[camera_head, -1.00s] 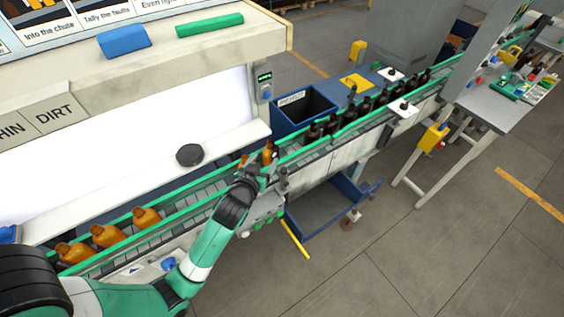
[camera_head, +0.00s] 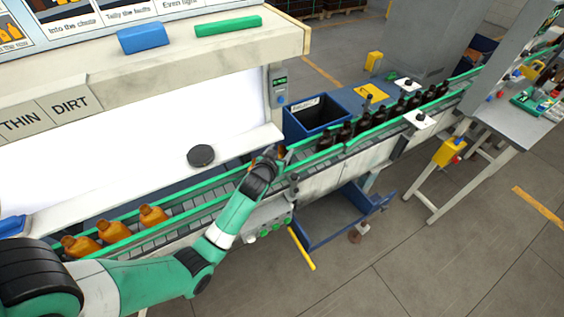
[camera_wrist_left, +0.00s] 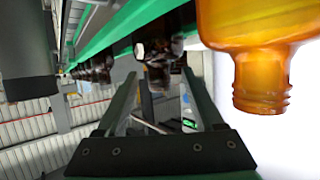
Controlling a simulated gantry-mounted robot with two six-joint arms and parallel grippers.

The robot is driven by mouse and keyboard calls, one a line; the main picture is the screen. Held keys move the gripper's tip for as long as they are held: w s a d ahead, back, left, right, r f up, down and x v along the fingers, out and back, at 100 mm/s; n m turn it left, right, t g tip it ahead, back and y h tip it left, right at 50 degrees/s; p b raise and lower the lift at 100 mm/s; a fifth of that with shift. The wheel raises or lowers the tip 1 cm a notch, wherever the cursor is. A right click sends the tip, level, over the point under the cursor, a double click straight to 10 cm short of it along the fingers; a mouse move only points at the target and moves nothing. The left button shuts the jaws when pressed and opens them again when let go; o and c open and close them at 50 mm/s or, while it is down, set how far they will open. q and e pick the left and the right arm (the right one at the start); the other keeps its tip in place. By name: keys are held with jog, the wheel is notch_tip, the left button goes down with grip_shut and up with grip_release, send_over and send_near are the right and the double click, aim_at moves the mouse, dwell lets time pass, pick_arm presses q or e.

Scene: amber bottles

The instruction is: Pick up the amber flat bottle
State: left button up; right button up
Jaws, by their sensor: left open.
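My left gripper (camera_head: 274,156) is over the conveyor, mostly hidden by its own wrist in the head view. In the left wrist view its two fingers (camera_wrist_left: 163,88) stand apart with no bottle held between them. A large amber bottle (camera_wrist_left: 262,50) fills the upper right there, neck pointing down in the picture, to the right of the fingers. In the head view only a bit of amber (camera_head: 281,150) shows beside the gripper. Three more amber bottles (camera_head: 113,230) stand on the belt at left. Which is the flat one I cannot tell. My right gripper is not seen.
Dark bottles (camera_head: 378,116) stand in a row farther along the belt. Green guide rails (camera_head: 205,187) line the conveyor. A blue bin (camera_head: 316,113) is behind it, and a black disc (camera_head: 201,155) lies on the white ledge. A lit white panel is behind the belt.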

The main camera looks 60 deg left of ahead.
pick_arm(q)
jog(key=shift+w+a+f, duration=0.3)
jog(key=shift+w+a, duration=0.1)
jog(key=shift+w, duration=0.05)
grip_shut()
dwell(1.1)
